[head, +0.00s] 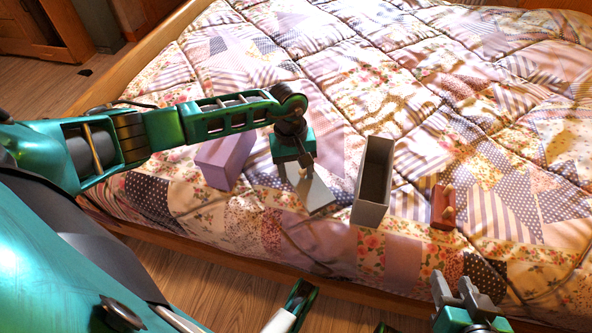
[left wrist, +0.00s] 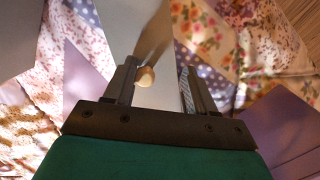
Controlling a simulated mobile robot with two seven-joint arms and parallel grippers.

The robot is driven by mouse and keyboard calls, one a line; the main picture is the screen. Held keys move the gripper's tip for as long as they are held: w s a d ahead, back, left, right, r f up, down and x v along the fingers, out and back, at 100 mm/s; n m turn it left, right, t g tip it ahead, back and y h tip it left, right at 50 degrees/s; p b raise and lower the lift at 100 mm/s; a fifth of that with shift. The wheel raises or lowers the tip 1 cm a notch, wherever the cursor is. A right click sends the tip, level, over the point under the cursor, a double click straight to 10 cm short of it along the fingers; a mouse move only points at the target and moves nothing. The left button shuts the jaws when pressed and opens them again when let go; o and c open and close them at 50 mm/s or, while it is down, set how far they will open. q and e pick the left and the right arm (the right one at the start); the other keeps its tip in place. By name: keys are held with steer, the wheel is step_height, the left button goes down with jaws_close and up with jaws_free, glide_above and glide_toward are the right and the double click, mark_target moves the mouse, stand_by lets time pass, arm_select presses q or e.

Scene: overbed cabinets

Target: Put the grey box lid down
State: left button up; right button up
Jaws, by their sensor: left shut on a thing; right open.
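The grey box lid (head: 318,196) hangs tilted under my left gripper (head: 303,166), close above the quilt at the front of the bed. My left gripper is shut on the lid; the left wrist view shows a light round knob (left wrist: 145,76) between its fingers (left wrist: 160,88). Whether the lid touches the quilt I cannot tell. The open grey box (head: 371,212) stands to the right of the lid, its dark inside showing. My right gripper (head: 461,292) is open and empty at the lower right, in front of the bed edge.
A purple box (head: 225,160) is on the quilt left of my left gripper. A small red-brown piece with a light knob (head: 443,208) lies right of the grey box. The patchwork quilt (head: 430,90) behind them is clear. A wooden rail edges the bed.

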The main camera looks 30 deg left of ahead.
arm_select(q)
steer(key=shift+f, duration=0.1)
steer(key=o, duration=1.1)
steer(key=shift+c, duration=0.2)
